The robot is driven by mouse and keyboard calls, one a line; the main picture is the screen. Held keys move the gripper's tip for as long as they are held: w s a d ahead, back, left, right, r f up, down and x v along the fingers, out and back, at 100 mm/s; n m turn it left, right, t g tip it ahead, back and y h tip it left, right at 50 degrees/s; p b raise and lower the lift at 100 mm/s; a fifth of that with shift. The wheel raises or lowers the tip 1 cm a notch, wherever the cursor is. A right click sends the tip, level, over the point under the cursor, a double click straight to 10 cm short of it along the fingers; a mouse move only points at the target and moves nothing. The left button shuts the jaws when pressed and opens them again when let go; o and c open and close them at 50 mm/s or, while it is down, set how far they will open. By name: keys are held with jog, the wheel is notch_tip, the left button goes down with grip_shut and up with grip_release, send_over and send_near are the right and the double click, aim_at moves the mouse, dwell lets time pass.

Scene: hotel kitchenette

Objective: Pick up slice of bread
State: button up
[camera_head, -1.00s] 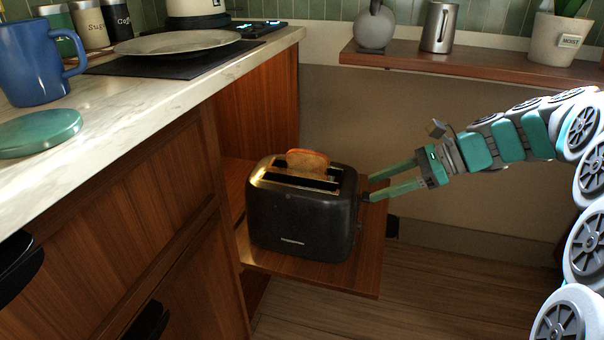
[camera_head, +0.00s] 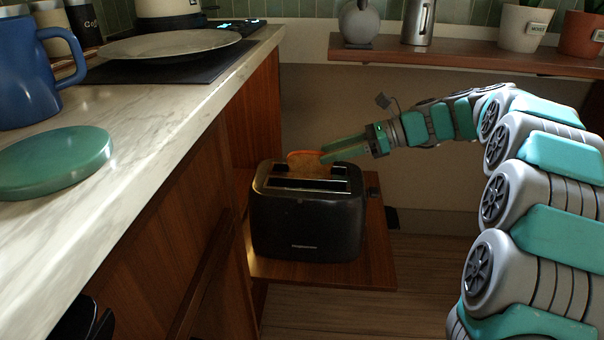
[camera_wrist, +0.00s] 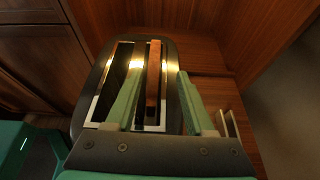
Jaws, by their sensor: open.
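The slice of bread (camera_head: 304,160) stands upright in the rear slot of the black toaster (camera_head: 305,228), its browned top edge sticking out. In the wrist view the slice (camera_wrist: 153,72) is seen edge-on as a thin brown strip in the right slot, and the left slot looks empty. My gripper (camera_head: 322,154) is open, with its green fingers at the right end of the slice. In the wrist view the gripper (camera_wrist: 160,75) has one finger on each side of the strip, with gaps visible. I cannot tell whether either finger touches the bread.
The toaster stands on a pulled-out wooden shelf (camera_head: 374,262) beside the counter (camera_head: 120,160). A blue mug (camera_head: 38,75), a green lid (camera_head: 52,160) and a plate (camera_head: 168,43) are on the counter. A wooden wall shelf (camera_head: 470,60) with pots runs behind the arm.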

aim_at(287, 165)
jog(key=x, duration=0.4)
jog(key=s+b+x, duration=0.1)
jog(key=x, duration=0.2)
jog(key=shift+a+r, duration=0.1)
jog(key=shift+r, duration=0.15)
grip_shut()
dwell(0.3)
